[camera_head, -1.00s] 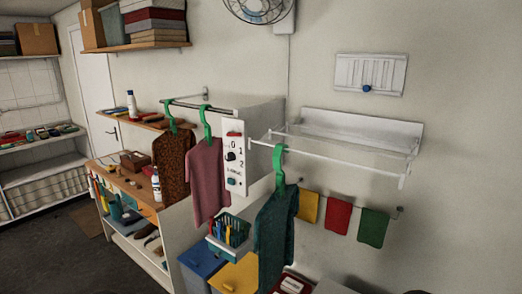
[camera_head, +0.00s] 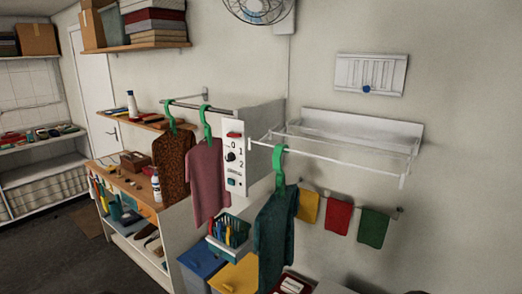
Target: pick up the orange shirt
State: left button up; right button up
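A brown-orange patterned shirt (camera_head: 171,168) hangs on a green hanger (camera_head: 170,116) at the left end of a wall rail (camera_head: 203,107). It is the only orange-toned shirt in view. A pink shirt (camera_head: 206,180) hangs on a green hanger to its right on the same rail. A teal shirt (camera_head: 275,240) hangs on a green hanger from a separate white rack (camera_head: 335,153), nearer to me. Neither of my grippers can be made out in the view.
A white control panel (camera_head: 234,158) stands right of the pink shirt. Yellow, red and green cloths (camera_head: 340,217) hang on the wall. Dark floor (camera_head: 50,262) is open at lower left.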

aim_at(170, 150)
jog(key=z, duration=0.45)
jog(key=i+j+z, duration=0.1)
jog(key=j+z, duration=0.4)
jog(key=j, duration=0.3)
jog(key=j+z, duration=0.5)
jog(key=j, duration=0.35)
